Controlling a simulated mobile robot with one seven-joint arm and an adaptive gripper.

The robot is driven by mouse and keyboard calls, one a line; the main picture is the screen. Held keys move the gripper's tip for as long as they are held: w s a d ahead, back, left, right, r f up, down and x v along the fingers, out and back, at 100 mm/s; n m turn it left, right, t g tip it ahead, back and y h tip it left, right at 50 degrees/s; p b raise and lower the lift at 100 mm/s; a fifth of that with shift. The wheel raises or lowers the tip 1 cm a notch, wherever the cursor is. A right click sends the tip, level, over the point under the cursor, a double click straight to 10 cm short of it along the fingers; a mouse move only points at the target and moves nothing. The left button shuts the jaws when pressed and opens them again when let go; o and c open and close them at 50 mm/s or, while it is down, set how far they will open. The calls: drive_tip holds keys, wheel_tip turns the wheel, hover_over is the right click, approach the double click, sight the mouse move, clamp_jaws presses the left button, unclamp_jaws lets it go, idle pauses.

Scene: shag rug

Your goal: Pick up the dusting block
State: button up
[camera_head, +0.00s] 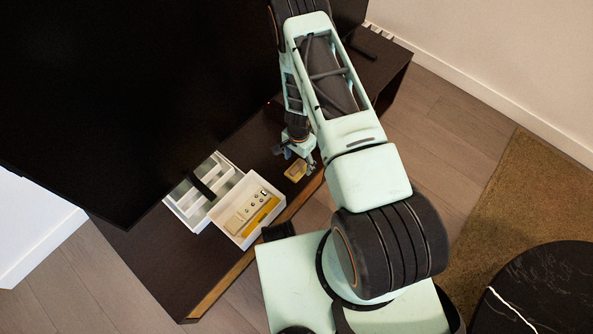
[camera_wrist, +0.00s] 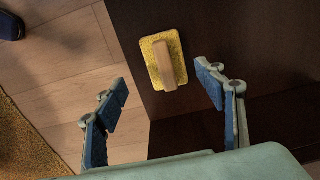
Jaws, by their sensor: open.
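The dusting block (camera_wrist: 154,50) is a yellow, rough-textured rectangular pad with a light wooden handle bar across it. It lies flat near the edge of the dark cabinet top. In the head view the yellow block (camera_head: 296,170) sits just under my gripper (camera_head: 297,153). In the wrist view my gripper (camera_wrist: 165,103) is open, its two blue-padded fingers well apart. The block shows beyond the fingertips, between them and a little toward the right finger. Nothing is between the fingers.
A white box (camera_head: 279,194) with small items and a white compartment tray (camera_head: 170,199) stand on the cabinet (camera_head: 163,262), left of the block. A large black screen (camera_head: 110,90) rises behind. The cabinet edge drops to a wooden floor (camera_head: 437,137).

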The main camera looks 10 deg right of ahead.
sight(297, 166)
drive_tip(key=shift+w+a+f+b, duration=0.15)
drive_tip(key=shift+f+b, duration=0.15)
drive_tip(key=shift+f, duration=0.75)
drive_tip(key=shift+w+d+f+b, duration=0.1)
drive_tip(key=shift+f+b, duration=0.2)
drive_tip(key=shift+f, duration=0.75)
drive_tip(key=shift+w+a+f+b, duration=0.15)
drive_tip(key=shift+f+b, duration=0.15)
drive_tip(key=shift+f, duration=0.75)
drive_tip(key=shift+c, duration=0.5)
drive_tip(key=c, duration=1.3)
drive_tip(key=shift+r, duration=0.15)
